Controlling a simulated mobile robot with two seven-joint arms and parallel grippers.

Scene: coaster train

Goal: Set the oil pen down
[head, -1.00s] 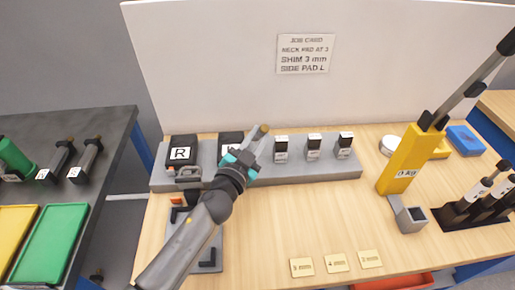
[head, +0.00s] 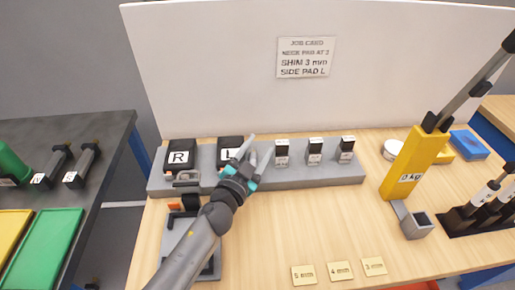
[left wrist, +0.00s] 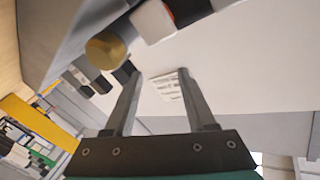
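My left gripper (head: 250,150) is above the grey rack, beside the black block marked L (head: 231,149). Its fingers (left wrist: 160,95) are apart in the left wrist view, with nothing between them. A brass-coloured round end (left wrist: 106,48) shows beyond the left finger in that view; I cannot tell what it belongs to. Slim pen-like tools with white labels stand in a black holder (head: 462,218) at the right. I cannot tell whether one of them is the oil pen. My right gripper is not in view.
The grey rack (head: 300,176) also holds a black block marked R (head: 180,156) and several small labelled blocks. A yellow tool (head: 408,160) with a long lever stands at the right. Brass plates (head: 340,271) lie in front. The middle of the wooden table is clear.

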